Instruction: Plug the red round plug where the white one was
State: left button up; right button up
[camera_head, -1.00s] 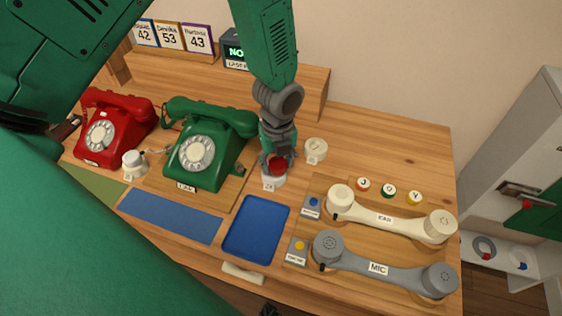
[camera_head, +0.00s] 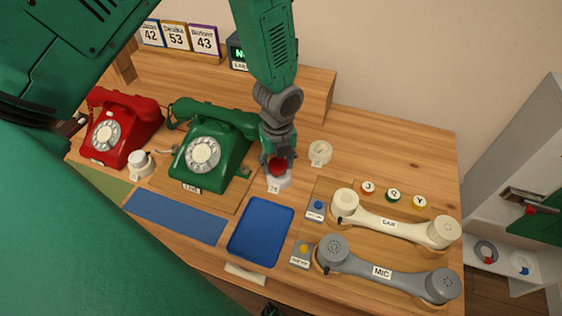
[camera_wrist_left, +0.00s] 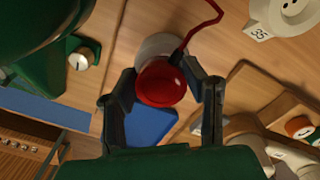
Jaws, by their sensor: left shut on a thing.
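My left gripper (camera_head: 278,163) is shut on the red round plug (camera_head: 278,167). The plug sits at the top of a white round socket (camera_head: 279,182) in front of the green phone's right side. In the left wrist view the red plug (camera_wrist_left: 160,84) is between the fingers with the pale socket (camera_wrist_left: 157,46) behind it; I cannot tell whether it is seated. A red cord (camera_wrist_left: 205,25) runs up from it. Another white socket (camera_head: 320,153), numbered 35 in the wrist view, shows bare holes. A white piece (camera_head: 141,163) with a cord stands between the phones.
The red phone (camera_head: 119,129) and green phone (camera_head: 206,148) stand left. A blue tray (camera_head: 261,230) lies in front. A cream handset (camera_head: 392,224) and grey handset (camera_head: 385,270) lie right.

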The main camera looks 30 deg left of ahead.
pick_arm(q)
jog(key=shift+a+f, duration=0.1)
jog(key=shift+a, duration=0.1)
jog(key=shift+d, duration=0.1)
jog(key=shift+d+f, duration=0.2)
jog(key=shift+d, duration=0.1)
jog(key=shift+a+f, duration=0.15)
jog(key=shift+f, duration=0.15)
jog(key=shift+a, duration=0.1)
jog(key=o, duration=1.2)
jog(key=shift+r, duration=0.35)
notch_tip(320, 180, up, 11)
jog(key=shift+r, duration=0.1)
